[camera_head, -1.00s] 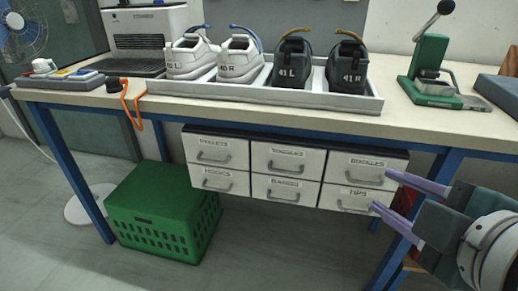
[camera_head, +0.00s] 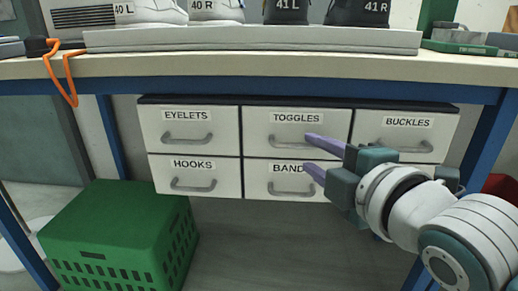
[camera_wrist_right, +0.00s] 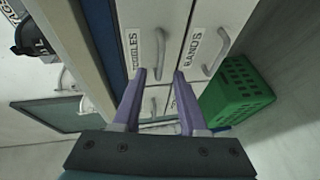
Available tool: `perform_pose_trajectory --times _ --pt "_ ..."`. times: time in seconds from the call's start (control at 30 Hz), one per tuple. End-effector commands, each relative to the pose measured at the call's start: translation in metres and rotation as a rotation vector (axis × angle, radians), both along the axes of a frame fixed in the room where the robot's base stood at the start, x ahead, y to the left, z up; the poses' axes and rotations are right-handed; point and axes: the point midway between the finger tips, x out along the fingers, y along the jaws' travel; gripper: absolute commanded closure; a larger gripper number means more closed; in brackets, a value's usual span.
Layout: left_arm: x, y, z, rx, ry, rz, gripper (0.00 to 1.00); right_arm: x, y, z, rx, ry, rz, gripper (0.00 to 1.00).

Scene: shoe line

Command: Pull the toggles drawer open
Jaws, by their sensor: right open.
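The toggles drawer (camera_head: 272,124) is the top middle white drawer of the unit under the table. It is shut, flush with its neighbours, and its grey bar handle (camera_head: 290,141) shows below the label. My right gripper (camera_head: 312,157) is open and empty, its two purple fingers pointing left in front of the toggles and bands drawers. In the right wrist view the gripper (camera_wrist_right: 159,92) is spread, with the toggles drawer (camera_wrist_right: 155,15) beyond it at the top. Its fingers look apart from the handle, though the exact gap is hard to judge. My left gripper is not in view.
The eyelets (camera_head: 190,130), hooks (camera_head: 195,178), bands (camera_head: 262,180) and buckles (camera_head: 405,125) drawers surround it, all shut. A green crate (camera_head: 110,235) stands on the floor at left. The tabletop edge (camera_head: 260,65) runs above, with a tray of shoes (camera_head: 250,38).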

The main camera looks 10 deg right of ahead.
Motion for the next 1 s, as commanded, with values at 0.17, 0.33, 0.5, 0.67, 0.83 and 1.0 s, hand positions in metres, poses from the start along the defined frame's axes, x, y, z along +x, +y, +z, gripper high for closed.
perform_pose_trajectory --times 0.17,0.33,0.5,0.67,0.83,1.0 --pt "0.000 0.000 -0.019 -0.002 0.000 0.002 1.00 0.028 0.003 -0.009 0.001 -0.001 0.000 0.58" --pt "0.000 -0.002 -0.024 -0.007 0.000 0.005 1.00 0.042 0.005 -0.010 0.002 0.000 -0.001 0.58" --pt "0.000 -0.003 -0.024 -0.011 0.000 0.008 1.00 0.045 0.005 -0.010 0.001 0.002 -0.001 0.58" --pt "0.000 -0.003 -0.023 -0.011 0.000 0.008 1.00 0.044 0.005 -0.009 0.001 0.001 -0.001 0.59" --pt "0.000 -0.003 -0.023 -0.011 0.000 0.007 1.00 0.044 0.005 -0.009 0.002 0.001 -0.001 0.78" --pt "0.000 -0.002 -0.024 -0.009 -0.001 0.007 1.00 0.044 0.005 -0.009 0.002 0.001 -0.001 0.97"
